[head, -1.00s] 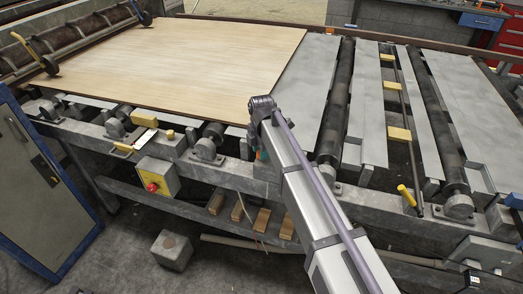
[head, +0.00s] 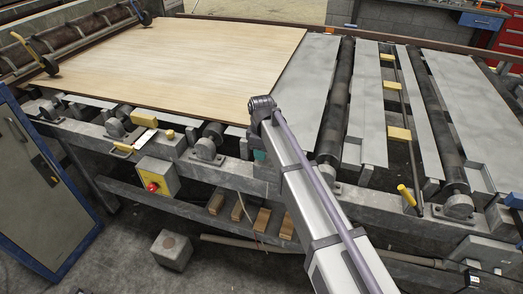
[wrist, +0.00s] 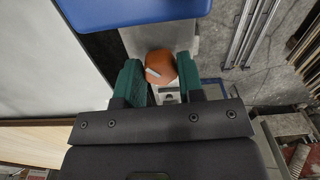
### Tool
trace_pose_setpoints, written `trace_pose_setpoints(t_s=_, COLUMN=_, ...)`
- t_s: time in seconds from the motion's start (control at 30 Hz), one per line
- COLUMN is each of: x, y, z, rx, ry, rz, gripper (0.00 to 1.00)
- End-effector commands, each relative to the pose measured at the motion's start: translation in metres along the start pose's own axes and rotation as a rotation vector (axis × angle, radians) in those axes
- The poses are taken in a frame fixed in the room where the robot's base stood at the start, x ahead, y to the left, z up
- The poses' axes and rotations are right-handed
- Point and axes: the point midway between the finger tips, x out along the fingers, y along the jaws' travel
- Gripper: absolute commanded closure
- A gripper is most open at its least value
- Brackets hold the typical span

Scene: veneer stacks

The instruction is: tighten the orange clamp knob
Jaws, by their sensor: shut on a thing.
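The orange clamp knob (wrist: 160,66) is rounded, with a pale line on its face. It sits between the two green jaws of my gripper (wrist: 160,76) in the wrist view, in front of a grey metal plate (wrist: 184,38). My gripper is shut on the knob, with a jaw on either side. In the head view my arm hides the knob, and only a small teal piece of my gripper (head: 260,155) shows beside the arm's end, at the front edge of the machine.
A large veneer sheet (head: 190,60) lies left of my arm. Metal plates and dark rollers (head: 336,100) lie to the right. A yellow box with a red button (head: 157,178) is at the front. A blue part (wrist: 130,12) is close above the knob in the wrist view.

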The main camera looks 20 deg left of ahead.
Motion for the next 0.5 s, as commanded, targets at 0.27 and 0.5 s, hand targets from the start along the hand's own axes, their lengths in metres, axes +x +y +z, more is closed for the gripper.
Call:
trace_pose_setpoints(t_s=0.27, x=0.0002, y=-0.0010, z=0.0001, rx=0.260, ry=0.000, rz=-0.001, gripper=0.88)
trace_pose_setpoints(t_s=0.5, x=0.0002, y=-0.0015, z=-0.0001, rx=0.488, ry=0.000, rz=-0.001, gripper=0.88)
